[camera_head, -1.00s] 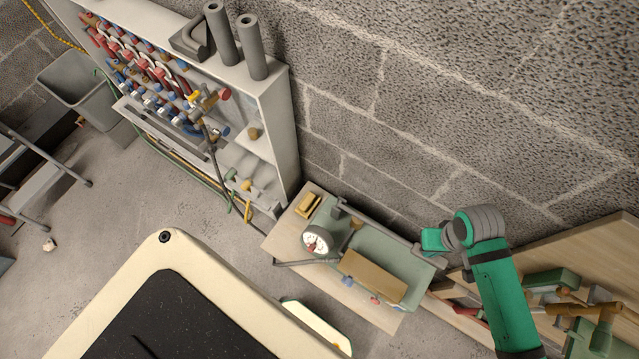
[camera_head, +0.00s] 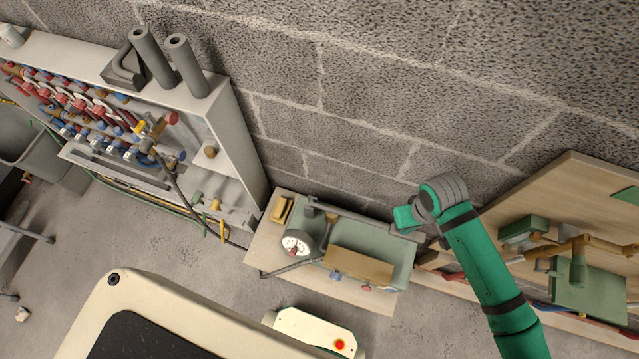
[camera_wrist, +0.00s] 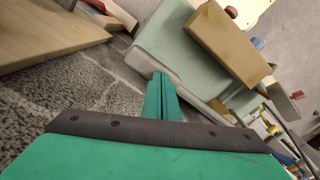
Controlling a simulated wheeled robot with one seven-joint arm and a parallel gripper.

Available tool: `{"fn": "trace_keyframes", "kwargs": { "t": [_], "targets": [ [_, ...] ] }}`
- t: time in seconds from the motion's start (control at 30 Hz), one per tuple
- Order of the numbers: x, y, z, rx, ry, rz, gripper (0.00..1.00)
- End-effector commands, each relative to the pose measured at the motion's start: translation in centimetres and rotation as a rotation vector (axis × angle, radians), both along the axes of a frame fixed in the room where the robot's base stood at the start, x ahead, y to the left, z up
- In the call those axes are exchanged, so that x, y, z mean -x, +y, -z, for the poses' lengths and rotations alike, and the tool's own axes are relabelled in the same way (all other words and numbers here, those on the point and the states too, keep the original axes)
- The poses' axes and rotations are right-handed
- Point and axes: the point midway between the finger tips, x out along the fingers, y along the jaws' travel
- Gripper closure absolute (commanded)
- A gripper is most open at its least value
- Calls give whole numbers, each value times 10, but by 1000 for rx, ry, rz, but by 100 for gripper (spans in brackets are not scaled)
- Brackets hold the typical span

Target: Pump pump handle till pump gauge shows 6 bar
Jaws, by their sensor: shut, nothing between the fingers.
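The pump (camera_head: 402,262) is a green tank unit on a low wooden board, with a tan block on top. The pump gauge (camera_head: 297,244) is a round white dial with a red mark or needle at its left end; its reading is too small to tell. The pump handle (camera_head: 355,216) is a grey bar lying along the wall side of the pump. My green gripper (camera_head: 403,217) is shut and empty at the handle's right end; I cannot tell whether it touches. In the wrist view my fingers (camera_wrist: 160,97) are together beside the pump's pale green body (camera_wrist: 185,45).
A white shelf rack (camera_head: 240,150) with coloured fittings stands left, with grey tubes (camera_head: 188,66) on top. A wooden workbench (camera_head: 590,205) with green and brass parts is at right. The block wall is close behind the pump.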

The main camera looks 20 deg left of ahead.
Motion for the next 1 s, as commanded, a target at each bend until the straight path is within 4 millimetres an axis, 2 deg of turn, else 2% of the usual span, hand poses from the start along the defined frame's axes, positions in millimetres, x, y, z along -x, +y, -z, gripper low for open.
{"fn": "trace_keyframes", "kwargs": {
  "t": [1.0],
  "targets": [
    [0,-1,-77,4,0,2,100]
  ]
}}
